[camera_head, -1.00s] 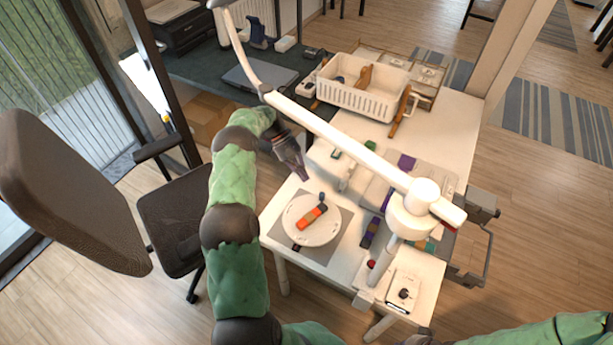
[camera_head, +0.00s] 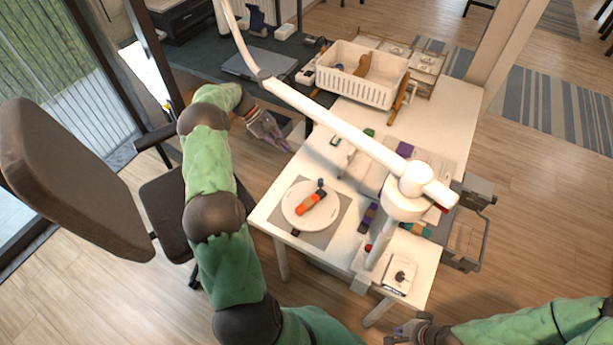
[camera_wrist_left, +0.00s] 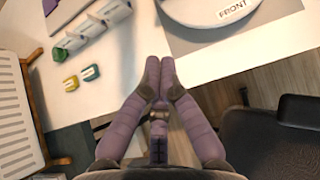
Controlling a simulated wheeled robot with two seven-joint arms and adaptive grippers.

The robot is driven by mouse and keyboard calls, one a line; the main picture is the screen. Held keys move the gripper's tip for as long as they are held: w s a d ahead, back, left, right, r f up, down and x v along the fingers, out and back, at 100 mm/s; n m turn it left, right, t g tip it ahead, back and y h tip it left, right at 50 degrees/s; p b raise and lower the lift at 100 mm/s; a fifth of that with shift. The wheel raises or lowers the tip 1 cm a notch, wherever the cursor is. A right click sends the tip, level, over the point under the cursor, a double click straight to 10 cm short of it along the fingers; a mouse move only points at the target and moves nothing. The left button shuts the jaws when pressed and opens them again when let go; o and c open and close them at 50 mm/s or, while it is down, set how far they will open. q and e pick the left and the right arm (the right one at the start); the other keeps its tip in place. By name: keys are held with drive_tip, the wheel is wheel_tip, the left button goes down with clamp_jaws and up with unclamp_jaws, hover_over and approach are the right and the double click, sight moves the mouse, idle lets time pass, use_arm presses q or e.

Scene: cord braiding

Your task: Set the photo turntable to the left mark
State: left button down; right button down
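The photo turntable (camera_head: 296,213) is a round white disc on a grey mat (camera_head: 325,236) at the table's left part. An orange and dark object (camera_head: 312,202) lies across it, and a small dark knob (camera_head: 320,184) stands at its far edge. In the left wrist view the disc (camera_wrist_left: 205,9) shows the word FRONT on its rim. My left gripper (camera_head: 286,147) is beyond the turntable at the table's far left edge, apart from it. Its fingertips (camera_wrist_left: 159,62) are together with nothing between them. My right gripper (camera_head: 408,330) is at the bottom edge, partly cut off. I cannot read the marks.
A white lamp arm (camera_head: 335,127) crosses above the table. A white basket (camera_head: 362,79) stands at the back. Yellow and teal pieces (camera_wrist_left: 90,73) lie near my left gripper. An office chair (camera_head: 75,190) stands at the left.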

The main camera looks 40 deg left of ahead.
use_arm(q)
drive_tip(key=s+d+n+t+y, duration=0.2)
drive_tip(key=s+n+t, duration=0.1)
drive_tip(key=s+n, duration=0.3)
drive_tip(key=b, duration=0.3)
approach(317, 186)
drive_tip(key=shift+m, duration=0.3)
wheel_tip(317, 186, down, 4)
drive_tip(key=shift+d+f, duration=0.15)
drive_tip(key=shift+w+d, duration=0.75)
drive_tip(key=shift+d, duration=0.1)
drive_tip(key=shift+w+d+r+b, duration=0.25)
drive_tip(key=shift+w+d+b, duration=0.15)
drive_tip(key=shift+d, duration=0.2)
